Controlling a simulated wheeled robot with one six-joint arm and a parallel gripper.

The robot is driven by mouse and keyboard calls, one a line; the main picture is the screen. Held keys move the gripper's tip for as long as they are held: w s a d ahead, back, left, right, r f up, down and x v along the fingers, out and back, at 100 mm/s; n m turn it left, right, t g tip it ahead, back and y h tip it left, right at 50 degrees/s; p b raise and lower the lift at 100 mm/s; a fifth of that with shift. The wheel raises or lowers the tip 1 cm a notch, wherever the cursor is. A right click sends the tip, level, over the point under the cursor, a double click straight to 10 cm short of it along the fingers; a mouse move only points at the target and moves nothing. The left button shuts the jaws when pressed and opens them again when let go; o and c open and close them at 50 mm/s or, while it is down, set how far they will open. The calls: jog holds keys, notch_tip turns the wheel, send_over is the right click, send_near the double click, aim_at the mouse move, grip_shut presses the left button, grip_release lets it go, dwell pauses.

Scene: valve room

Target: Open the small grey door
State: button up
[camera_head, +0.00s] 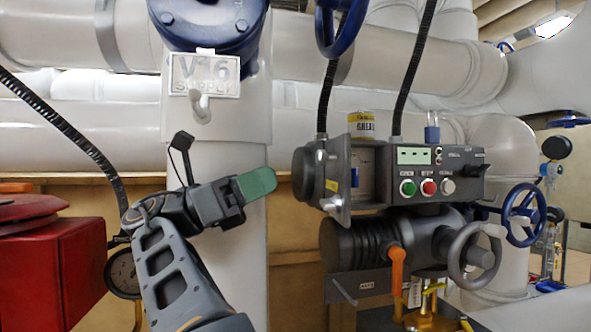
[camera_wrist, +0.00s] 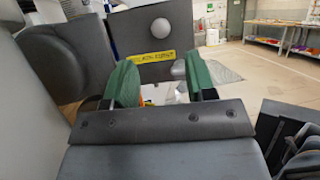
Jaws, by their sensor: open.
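The small grey door (camera_head: 339,180) is on the left part of the dark control box. In the wrist view, a dark grey panel that looks like this door (camera_wrist: 180,32) has a pale round knob (camera_wrist: 160,28) and a yellow label. My gripper (camera_head: 257,184) is left of the box, apart from the door. In the wrist view, its green fingers (camera_wrist: 161,82) are spread with nothing gripped between them, and the panel lies beyond them.
A dark round housing (camera_head: 305,176) sticks out left of the door. A yellow can (camera_head: 361,125) and blue padlock (camera_head: 432,130) are on the box. An orange lever (camera_head: 397,270) and grey handwheel (camera_head: 474,256) are below. A white pipe (camera_head: 217,240) stands behind my gripper.

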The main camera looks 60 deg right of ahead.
jog(key=shift+b+v, duration=2.9)
jog(key=shift+v, duration=0.1)
jog(key=shift+s, duration=0.1)
